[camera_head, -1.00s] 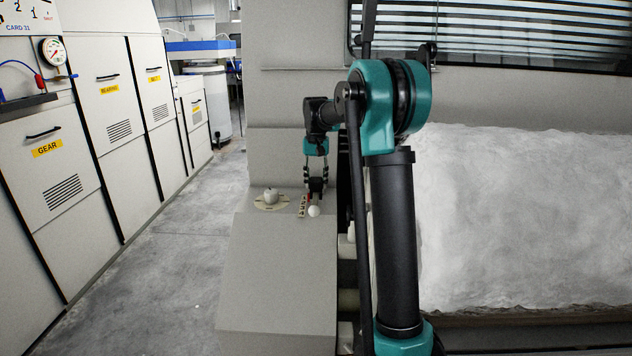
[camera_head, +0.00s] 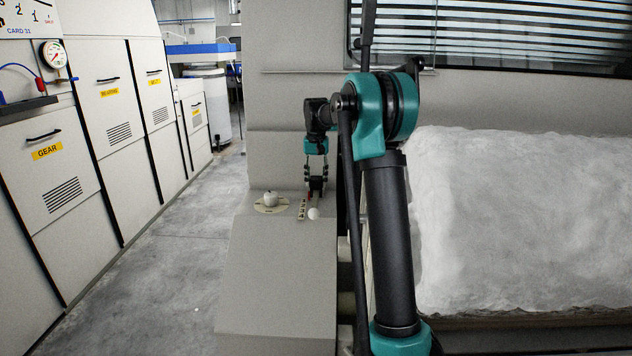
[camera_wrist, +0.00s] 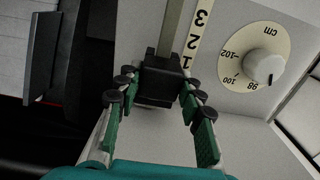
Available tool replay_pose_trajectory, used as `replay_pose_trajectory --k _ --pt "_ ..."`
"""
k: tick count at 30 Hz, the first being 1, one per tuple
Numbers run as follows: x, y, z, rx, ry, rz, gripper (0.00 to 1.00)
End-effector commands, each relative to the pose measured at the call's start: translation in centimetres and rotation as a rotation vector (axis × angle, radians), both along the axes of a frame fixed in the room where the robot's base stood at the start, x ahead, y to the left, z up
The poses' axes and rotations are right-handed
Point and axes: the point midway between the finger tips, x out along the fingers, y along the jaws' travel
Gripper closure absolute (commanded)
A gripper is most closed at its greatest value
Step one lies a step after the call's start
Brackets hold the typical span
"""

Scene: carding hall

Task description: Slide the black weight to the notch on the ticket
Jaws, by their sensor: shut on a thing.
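The black weight (camera_wrist: 160,80) sits on a straight grey bar (camera_wrist: 173,25) in the wrist view. My gripper (camera_wrist: 160,88) is shut on it, with green-padded fingers on either side. The weight is beside the "1" of a number strip (camera_wrist: 196,35). In the head view my gripper (camera_head: 316,182) holds the dark weight at the far end of the strip, away from a white ball (camera_head: 313,214).
A round cm dial (camera_wrist: 250,55) with a pale knob is near the strip. A grey machine housing (camera_head: 275,280) lies in front. A white fibre mass (camera_head: 520,220) is at right. Cabinets and a pressure gauge (camera_head: 53,52) are at left, beside a clear floor aisle (camera_head: 170,250).

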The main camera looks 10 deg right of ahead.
Motion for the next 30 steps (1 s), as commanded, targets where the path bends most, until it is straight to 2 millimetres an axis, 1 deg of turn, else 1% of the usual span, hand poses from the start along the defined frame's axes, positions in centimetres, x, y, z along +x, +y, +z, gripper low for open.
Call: replay_pose_trajectory --k 2,3,8,16,20,23,30 --pt "0.4 -0.1 0.1 -0.001 -0.012 -0.001 1.0" --pt "0.5 -0.1 0.1 -0.001 -0.012 -0.001 0.61" --pt "0.4 -0.1 0.1 -0.001 -0.011 -0.001 0.41" --pt "0.3 -0.1 0.1 -0.001 -0.008 -0.001 0.41" --pt "0.3 -0.1 0.7 -0.001 -0.008 -0.001 0.41" --pt "0.3 -0.1 2.1 -0.001 -0.008 -0.001 0.41" --pt "0.3 -0.1 7.0 -0.001 -0.008 -0.001 0.41"
